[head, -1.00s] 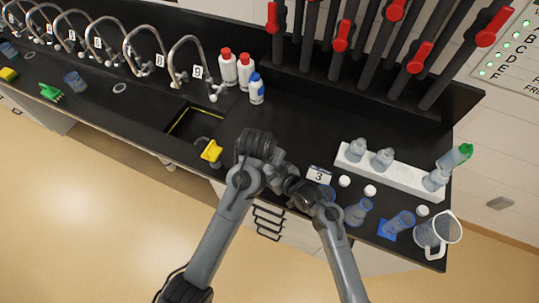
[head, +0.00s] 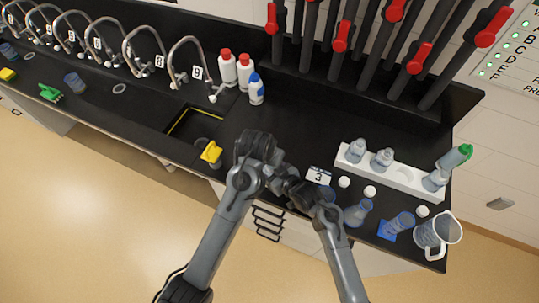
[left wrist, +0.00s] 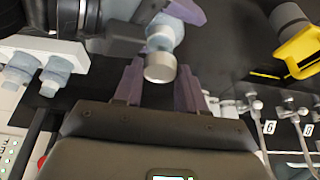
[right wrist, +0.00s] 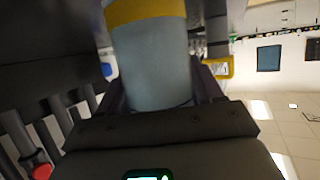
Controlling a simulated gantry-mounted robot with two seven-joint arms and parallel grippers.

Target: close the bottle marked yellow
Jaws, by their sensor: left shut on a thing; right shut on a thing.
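The bottle marked yellow shows in the right wrist view (right wrist: 152,60) as a translucent grey-blue body with a yellow band. My right gripper (right wrist: 152,100) is shut around that body. In the left wrist view the bottle's narrower end (left wrist: 165,32) points at my left gripper (left wrist: 160,88). A pale cap (left wrist: 160,68) sits in line with that end, between my left fingers, which are shut on it. I cannot tell whether it is fully seated. In the head view my left gripper (head: 280,178) and right gripper (head: 300,194) meet above the counter's front edge, hiding the bottle.
A white rack (head: 405,175) with several bottles stands at right. Loose white caps (head: 370,191), flasks (head: 358,213), a jug (head: 436,232) and a "3" card (head: 319,176) lie near it. A sink (head: 190,122) and yellow object (head: 211,152) are left.

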